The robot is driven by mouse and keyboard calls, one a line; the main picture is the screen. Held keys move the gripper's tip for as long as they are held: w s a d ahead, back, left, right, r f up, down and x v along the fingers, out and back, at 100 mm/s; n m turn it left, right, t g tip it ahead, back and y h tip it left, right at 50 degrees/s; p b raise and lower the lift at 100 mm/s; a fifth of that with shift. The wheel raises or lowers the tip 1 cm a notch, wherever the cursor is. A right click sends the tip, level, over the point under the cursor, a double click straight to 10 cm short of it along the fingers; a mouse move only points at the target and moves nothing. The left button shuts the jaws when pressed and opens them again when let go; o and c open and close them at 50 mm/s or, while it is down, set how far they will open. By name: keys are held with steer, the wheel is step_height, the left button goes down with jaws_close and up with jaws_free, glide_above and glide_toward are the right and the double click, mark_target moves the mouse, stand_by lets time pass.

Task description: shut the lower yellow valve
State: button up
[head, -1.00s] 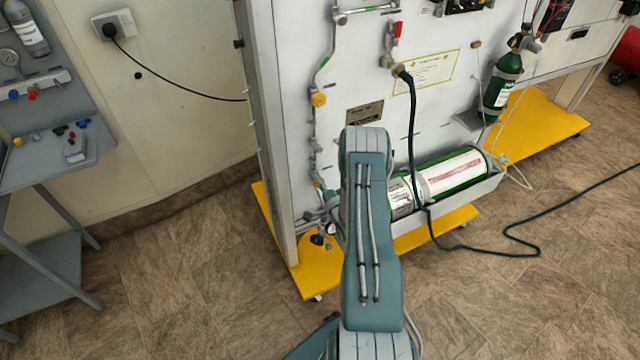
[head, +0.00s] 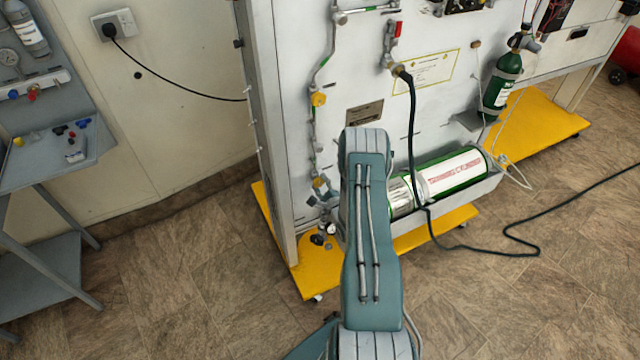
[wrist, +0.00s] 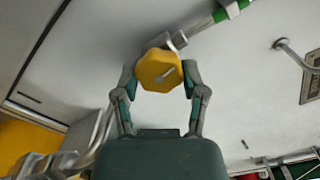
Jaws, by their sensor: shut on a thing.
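The lower yellow valve (wrist: 158,70) is a faceted yellow knob with a pale slot-like mark on its face, on a thin pipe against the white panel. My gripper (wrist: 159,78) has one finger on each side of the knob, closed on its left and right edges. In the head view, a small bit of yellow (head: 319,183) shows low on the pipe at the panel's left side, just left of my arm. My gripper is hidden there behind my arm. The upper yellow valve (head: 318,99) sits higher on the same pipe run.
A green and white cylinder (head: 452,175) lies in a tray right of my arm. A dark hose (head: 412,130) hangs down the panel and runs over the floor. The yellow base (head: 310,277) juts out below. A grey side table (head: 60,155) stands left, with open floor between.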

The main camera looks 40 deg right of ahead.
steer(key=shift+s+d+f+m, duration=0.1)
steer(key=shift+s+f+m, duration=0.15)
steer(key=shift+m, duration=0.25)
steer(key=o, duration=1.1)
steer(key=r, duration=1)
steer(key=shift+w+d+r, duration=0.1)
steer(key=shift+w+d, duration=0.05)
steer(key=shift+d, duration=0.1)
steer(key=shift+a, duration=0.1)
